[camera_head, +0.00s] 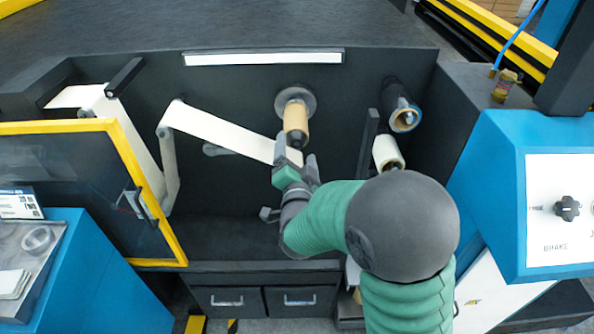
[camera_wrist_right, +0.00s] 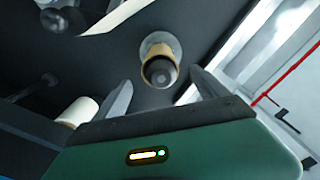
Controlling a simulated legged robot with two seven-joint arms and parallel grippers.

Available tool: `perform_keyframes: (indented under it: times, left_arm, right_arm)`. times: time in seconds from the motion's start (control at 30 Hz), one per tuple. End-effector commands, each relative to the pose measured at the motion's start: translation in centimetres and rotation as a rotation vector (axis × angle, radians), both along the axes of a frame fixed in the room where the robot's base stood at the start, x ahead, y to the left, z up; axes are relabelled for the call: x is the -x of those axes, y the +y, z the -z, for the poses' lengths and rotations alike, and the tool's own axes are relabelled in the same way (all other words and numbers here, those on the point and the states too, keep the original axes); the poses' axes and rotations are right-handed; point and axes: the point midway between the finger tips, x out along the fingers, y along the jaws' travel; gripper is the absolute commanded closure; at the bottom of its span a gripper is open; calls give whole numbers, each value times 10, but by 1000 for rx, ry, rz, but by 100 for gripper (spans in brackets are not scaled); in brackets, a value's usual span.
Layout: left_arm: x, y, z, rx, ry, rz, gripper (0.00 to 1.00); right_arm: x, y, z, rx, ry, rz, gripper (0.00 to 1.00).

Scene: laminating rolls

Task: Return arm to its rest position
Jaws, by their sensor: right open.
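My right arm, with a green sleeve and dark grey shoulder, reaches into the dark machine bay in the head view. Its gripper (camera_head: 298,164) is just below the brown roll on the central spindle (camera_head: 295,122). In the right wrist view the right gripper (camera_wrist_right: 160,92) has its two fingers spread apart. The brown roll (camera_wrist_right: 160,68) shows beyond and between the fingers, with nothing held. I cannot tell the exact gap to the roll. My left gripper does not show in either view.
A white web (camera_head: 225,132) runs from the left rollers toward the centre. A yellow-framed door (camera_head: 183,245) stands at left, a blue brake panel (camera_head: 500,180) at right. Drawers (camera_head: 292,300) sit below.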

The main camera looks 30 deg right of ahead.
Motion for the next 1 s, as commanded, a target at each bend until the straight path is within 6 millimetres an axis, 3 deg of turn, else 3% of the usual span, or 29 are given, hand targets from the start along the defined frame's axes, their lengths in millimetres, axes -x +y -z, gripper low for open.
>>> perform_keyframes:
  times: [0.13, 0.2, 0.4, 0.73, 0.87, 0.93, 1.0]
  left_arm:
    - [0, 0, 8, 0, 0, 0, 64]
    - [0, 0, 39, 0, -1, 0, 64]
    - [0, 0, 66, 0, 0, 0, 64]
    - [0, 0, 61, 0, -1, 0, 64]
    - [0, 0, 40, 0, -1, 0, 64]
    - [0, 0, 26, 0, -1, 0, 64]
    - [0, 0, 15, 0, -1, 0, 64]
  right_arm:
    - [37, 24, 2, 0, -2, -4, 17]
    - [40, 25, 11, 0, -10, 4, 17]
    - [53, 33, 7, -1, -3, 2, 17]
    - [50, 44, 8, 6, 60, -49, 17]
    - [40, 88, 52, 55, 349, -284, 17]
    - [53, 118, 93, 108, 590, -462, 17]
    - [84, 138, 132, 166, 839, -628, 17]
